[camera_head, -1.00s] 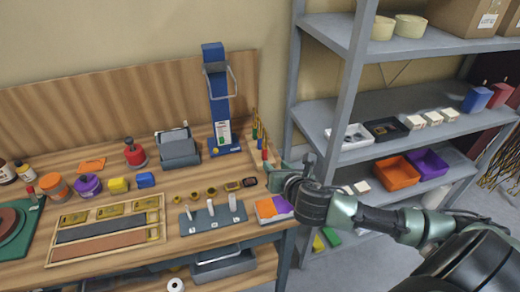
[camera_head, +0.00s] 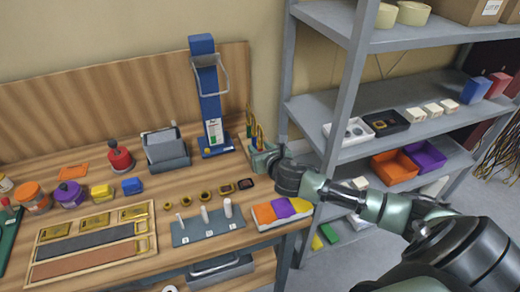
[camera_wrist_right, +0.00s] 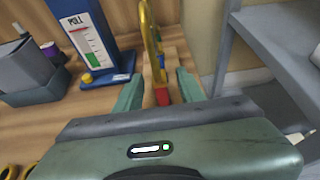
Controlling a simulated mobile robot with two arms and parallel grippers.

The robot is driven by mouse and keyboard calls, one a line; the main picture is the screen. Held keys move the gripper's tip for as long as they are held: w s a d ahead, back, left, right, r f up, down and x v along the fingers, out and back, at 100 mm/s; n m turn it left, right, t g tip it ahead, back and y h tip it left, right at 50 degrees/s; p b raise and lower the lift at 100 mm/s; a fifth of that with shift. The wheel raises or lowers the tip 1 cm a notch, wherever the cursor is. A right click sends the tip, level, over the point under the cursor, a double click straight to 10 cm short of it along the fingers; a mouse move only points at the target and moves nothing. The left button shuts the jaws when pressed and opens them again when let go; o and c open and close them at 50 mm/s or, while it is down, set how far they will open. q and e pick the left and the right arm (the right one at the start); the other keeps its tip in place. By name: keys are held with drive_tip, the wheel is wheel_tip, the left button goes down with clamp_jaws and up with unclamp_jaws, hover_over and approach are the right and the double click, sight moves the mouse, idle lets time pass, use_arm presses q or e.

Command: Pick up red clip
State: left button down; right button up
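The red clip (camera_wrist_right: 162,96) shows in the right wrist view, low between the two green fingers of my right gripper (camera_wrist_right: 160,92). Gaps show on both sides of it, so the fingers are open around it without gripping it. It sits at the near end of a narrow wooden holder (camera_wrist_right: 176,62), where a tall yellow-gold clip (camera_wrist_right: 147,35) also stands. In the head view my right gripper (camera_head: 262,157) is at the workbench's right end, over the holder's near end, and hides the red clip. My left gripper is not in view.
A blue upright press-like stand (camera_head: 208,95) is just left of the holder. A grey shelf post (camera_head: 348,100) rises close on the right. A tray of orange, purple and yellow pieces (camera_head: 282,212) and a grey peg board (camera_head: 208,226) lie in front.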

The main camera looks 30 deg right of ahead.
clamp_jaws()
drive_tip(key=shift+r, duration=0.1)
